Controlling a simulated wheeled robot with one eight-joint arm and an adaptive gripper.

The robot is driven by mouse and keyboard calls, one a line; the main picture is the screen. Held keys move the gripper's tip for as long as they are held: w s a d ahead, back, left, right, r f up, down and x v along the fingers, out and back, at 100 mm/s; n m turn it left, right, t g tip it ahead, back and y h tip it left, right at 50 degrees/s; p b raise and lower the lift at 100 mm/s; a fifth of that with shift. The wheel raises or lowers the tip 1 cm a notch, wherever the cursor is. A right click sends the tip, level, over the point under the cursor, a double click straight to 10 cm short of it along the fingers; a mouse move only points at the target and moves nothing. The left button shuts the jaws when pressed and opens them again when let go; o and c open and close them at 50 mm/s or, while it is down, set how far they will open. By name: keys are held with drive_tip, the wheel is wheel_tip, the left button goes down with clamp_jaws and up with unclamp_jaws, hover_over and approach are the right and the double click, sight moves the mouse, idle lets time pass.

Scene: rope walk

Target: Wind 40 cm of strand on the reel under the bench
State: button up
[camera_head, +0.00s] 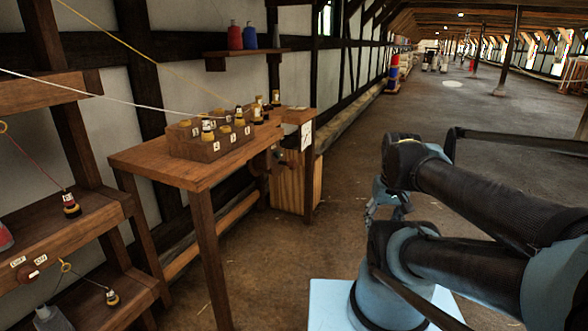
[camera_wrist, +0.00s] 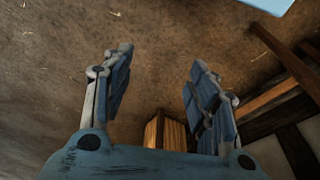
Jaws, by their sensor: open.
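The wooden bench (camera_head: 150,158) stands left of centre in the head view. Under its far end are a wooden box (camera_head: 290,180) and a small crank-like part with a reddish knob (camera_head: 281,154). I cannot clearly make out a reel or any strand on it in the shade there. A white strand (camera_head: 110,97) and a yellow strand (camera_head: 150,58) run from the upper left towards the bench top. My gripper (camera_wrist: 158,80) is open and empty, with its fingers apart over the brown floor. The wooden box (camera_wrist: 170,132) shows beyond and between the fingers in the wrist view.
A compartmented wooden block (camera_head: 205,148) with several bobbins sits on the bench. Shelves (camera_head: 60,240) with hanging bobbins are at the left. A wall shelf (camera_head: 240,56) holds red and blue spools. The floor (camera_head: 355,145) between bench and arm is clear.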

drive_tip(key=w+a+r+n+y, duration=0.3)
drive_tip(key=w+a, duration=0.2)
drive_tip(key=w, duration=0.8)
drive_tip(key=w+a+r+n+t+y, duration=0.1)
drive_tip(key=w+a+r+n+y, duration=0.2)
drive_tip(key=w, duration=0.9)
drive_tip(key=w+a+r+n+y, duration=0.25)
drive_tip(key=w+a, duration=0.35)
drive_tip(key=w, duration=0.7)
drive_tip(key=w+a+f+n+t+y, duration=0.1)
drive_tip(key=w+f+n+y, duration=0.1)
drive_tip(key=w+f, duration=0.45)
drive_tip(key=w+a+f+n+y, duration=0.1)
drive_tip(key=w+f+n+y, duration=0.15)
drive_tip(key=w, duration=0.75)
drive_tip(key=n+t+y, duration=0.2)
drive_tip(key=y, duration=0.2)
approach(294, 165)
drive_tip(key=x, duration=0.3)
drive_tip(key=w+x, duration=0.1)
drive_tip(key=x, duration=0.3)
drive_tip(key=f+x, duration=0.1)
drive_tip(key=x, duration=0.3)
drive_tip(key=shift+w+d+f, duration=0.1)
drive_tip(key=shift+w+d, duration=0.15)
drive_tip(key=shift+w, duration=0.05)
